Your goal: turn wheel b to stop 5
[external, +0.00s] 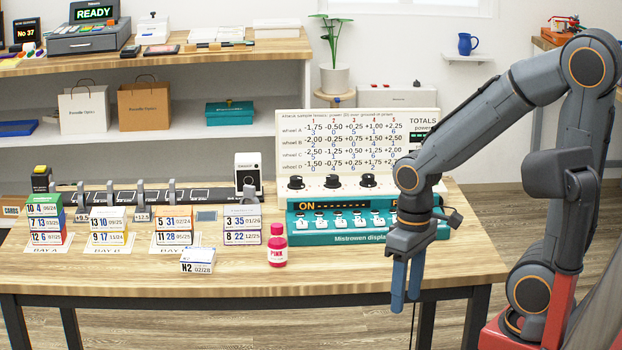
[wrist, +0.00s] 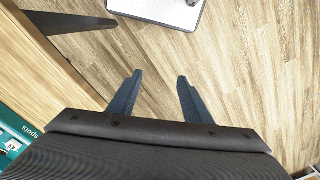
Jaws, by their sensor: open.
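A white panel (external: 283,160) with a printed chart stands at the back right of the table; its rows read wheel A to wheel D, its columns are numbered 1 to 5. Below the chart sit dark knobs: a left one (external: 295,183), a second one (external: 332,182) and a third one (external: 368,181). My arm may hide another. The knobs' own labels and settings are too small to read, so I cannot confirm which is wheel B. My gripper (external: 406,298) is open and empty, pointing down near the table's front edge, right of and apart from the knobs. In the wrist view its fingers (wrist: 160,77) are spread over floor.
A teal console (external: 340,238) with an ON display and small switches stands before the panel. A pink bottle (external: 277,246), a white box marked N2 (external: 197,262) and stacked boxes (external: 174,230) stand to the left. The table's front middle (external: 340,273) is clear.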

